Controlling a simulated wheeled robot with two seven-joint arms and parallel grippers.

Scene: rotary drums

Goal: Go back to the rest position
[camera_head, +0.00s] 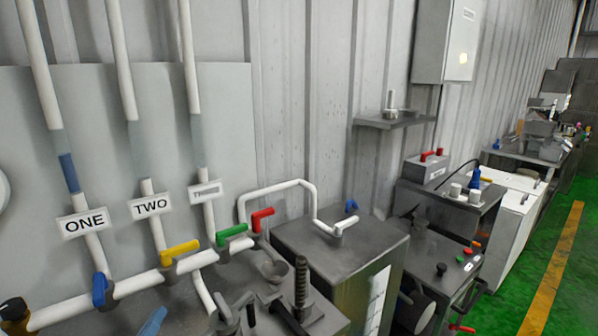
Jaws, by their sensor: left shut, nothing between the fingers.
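My right gripper is not in view.
A white pipe (130,283) carries blue (99,290), yellow (180,250), green (231,234) and red (262,219) valve handles. A threaded rod (301,282) stands nearby. A grey box (335,262) and control bench (440,262) stand to the right. Green floor (510,300) is clear at right.

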